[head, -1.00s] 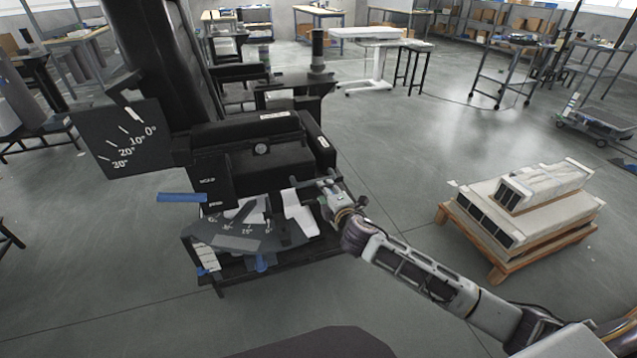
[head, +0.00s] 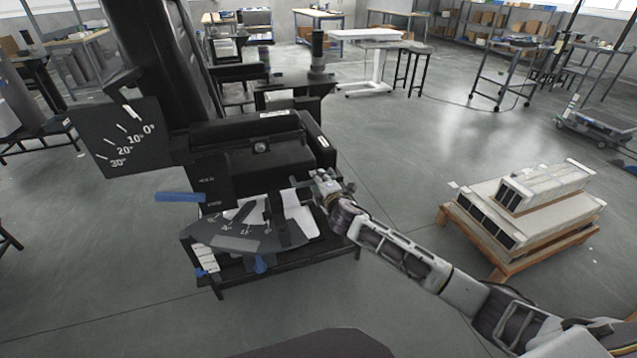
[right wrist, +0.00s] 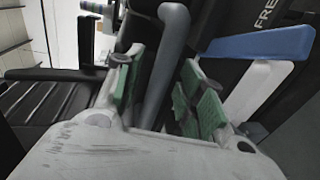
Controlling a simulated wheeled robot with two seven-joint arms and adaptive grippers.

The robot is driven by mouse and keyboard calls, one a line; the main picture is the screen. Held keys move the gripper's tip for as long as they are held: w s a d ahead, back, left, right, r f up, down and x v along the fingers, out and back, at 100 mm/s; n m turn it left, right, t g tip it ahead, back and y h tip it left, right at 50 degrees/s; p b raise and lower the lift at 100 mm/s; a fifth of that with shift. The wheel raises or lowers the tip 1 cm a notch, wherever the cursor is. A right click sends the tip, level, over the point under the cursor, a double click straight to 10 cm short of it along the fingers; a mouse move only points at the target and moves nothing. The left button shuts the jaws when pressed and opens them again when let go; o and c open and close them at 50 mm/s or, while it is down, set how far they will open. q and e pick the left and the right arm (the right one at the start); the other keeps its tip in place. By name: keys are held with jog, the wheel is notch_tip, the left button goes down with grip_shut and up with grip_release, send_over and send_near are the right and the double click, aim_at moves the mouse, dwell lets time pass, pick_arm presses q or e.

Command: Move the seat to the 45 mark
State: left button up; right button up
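A black seat (head: 265,150) with a tall backrest (head: 155,60) stands left of centre in the head view. Below its front is a dark angle plate (head: 240,240) with small marks; its figures are too small to read surely. A blue lever (head: 180,197) sticks out left of the seat's side panel; the right wrist view shows the blue lever (right wrist: 255,42) near the word FREE. My right gripper (head: 325,188) is at the seat's right front. Its green finger pads (right wrist: 165,95) are apart, with a grey bar (right wrist: 172,45) between or behind them; contact is unclear. My left gripper is out of view.
A scale plate (head: 122,138) marked 0 to 30 degrees is beside the backrest. A wooden pallet (head: 475,235) with pale boxes stands on the right. A cart (head: 600,125) and workbenches are farther back.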

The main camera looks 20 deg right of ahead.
jog(key=shift+w, duration=0.2)
grip_shut()
dwell(0.3)
